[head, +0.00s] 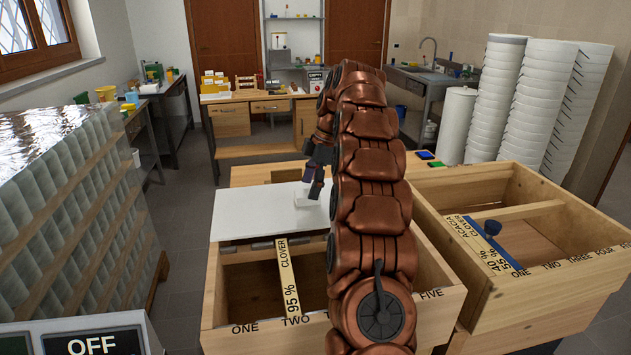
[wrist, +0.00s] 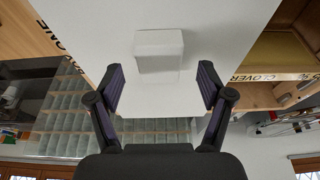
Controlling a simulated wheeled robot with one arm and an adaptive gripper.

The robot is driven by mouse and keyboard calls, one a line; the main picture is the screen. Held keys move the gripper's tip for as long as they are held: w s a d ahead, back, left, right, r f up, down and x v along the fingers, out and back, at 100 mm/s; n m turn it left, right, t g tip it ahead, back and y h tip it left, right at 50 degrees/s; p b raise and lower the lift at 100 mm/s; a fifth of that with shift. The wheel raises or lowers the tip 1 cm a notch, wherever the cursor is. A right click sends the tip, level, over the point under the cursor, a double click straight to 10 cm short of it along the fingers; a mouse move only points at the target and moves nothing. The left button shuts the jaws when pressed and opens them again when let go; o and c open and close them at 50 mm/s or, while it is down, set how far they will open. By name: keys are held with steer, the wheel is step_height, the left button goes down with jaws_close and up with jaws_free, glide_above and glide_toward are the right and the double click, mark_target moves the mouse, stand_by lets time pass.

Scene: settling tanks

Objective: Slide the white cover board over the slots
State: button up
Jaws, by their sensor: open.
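The white cover board (head: 240,215) lies flat across the back left part of the wooden slotted box (head: 236,320) in the head view. A white block-shaped handle (head: 304,201) stands on the board. In the wrist view the board (wrist: 220,22) fills the upper middle, with the handle (wrist: 159,48) just beyond the fingertips. My gripper (head: 316,178) is over the board by the handle; in the wrist view my gripper (wrist: 162,90) is open with its fingers apart and nothing between the tips. My copper arm hides the right part of the box.
The front of the box is open, with a strip marked "95 % CLOVER" (head: 288,280) across it. A second open wooden box (head: 570,290) with a blue scraper-like tool (head: 497,243) stands at the right. A glass-block stack (head: 60,200) stands at the left. White bucket stacks (head: 535,100) stand behind.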

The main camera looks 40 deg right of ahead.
mark_target(314, 227)
steer(key=shift+p+x, duration=0.4)
steer(key=shift+x, duration=0.8)
jaws_close()
steer(key=shift+s+a+f+b, duration=0.1)
steer(key=shift+s+a+b, duration=0.05)
steer(key=shift+s+b, duration=0.35)
steer(key=shift+s+a+b, duration=0.75)
steer(key=shift+s+b, duration=0.55)
steer(key=shift+s, duration=0.2)
steer(key=shift+s+a+b, duration=0.75)
steer(key=shift+s+b, duration=0.6)
steer(key=shift+s, duration=0.15)
steer(key=shift+s+a+b, duration=0.75)
steer(key=shift+s+b, duration=0.55)
steer(key=shift+s, duration=0.2)
steer(key=s+a+b, duration=0.5)
steer(key=s, duration=0.5)
steer(key=shift+s+b, duration=0.35)
steer(key=shift+b, duration=0.05)
